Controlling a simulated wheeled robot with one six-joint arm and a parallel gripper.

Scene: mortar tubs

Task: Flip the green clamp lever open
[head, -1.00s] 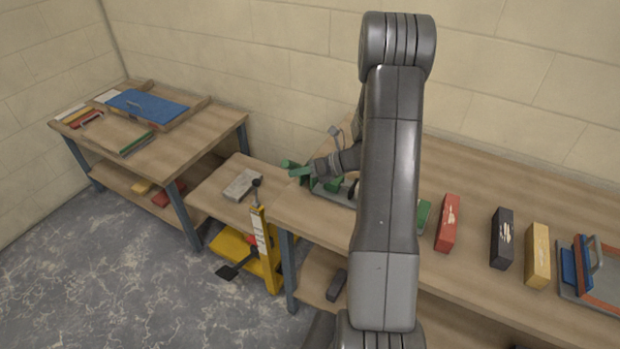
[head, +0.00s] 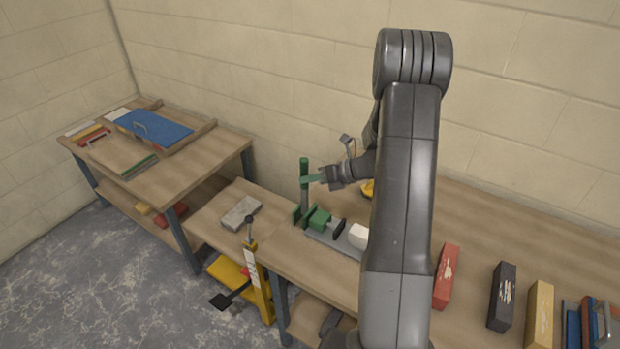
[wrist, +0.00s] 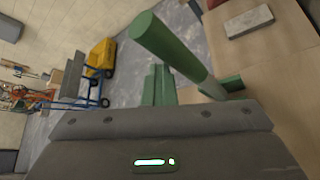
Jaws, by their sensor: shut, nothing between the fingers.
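The green clamp lever (head: 304,172) stands about upright at the left end of the clamp. The clamp has a grey base (head: 325,238) and a green block (head: 319,218) on the near bench. My gripper (head: 313,179) is shut and empty, its green fingers beside the lever's upper part; I cannot tell whether they touch it. In the wrist view the lever (wrist: 172,48) slants across the top, its round end towards the camera, and my shut fingers (wrist: 158,75) show to its left. A white block (head: 358,236) sits by the clamp, partly hidden by my arm.
Red (head: 446,275), black (head: 504,294) and yellow (head: 539,314) blocks stand to the right on the bench. A grey slab (head: 240,213) lies on the lower table to the left, with a yellow lift truck (head: 260,290) in front. The wall is close behind.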

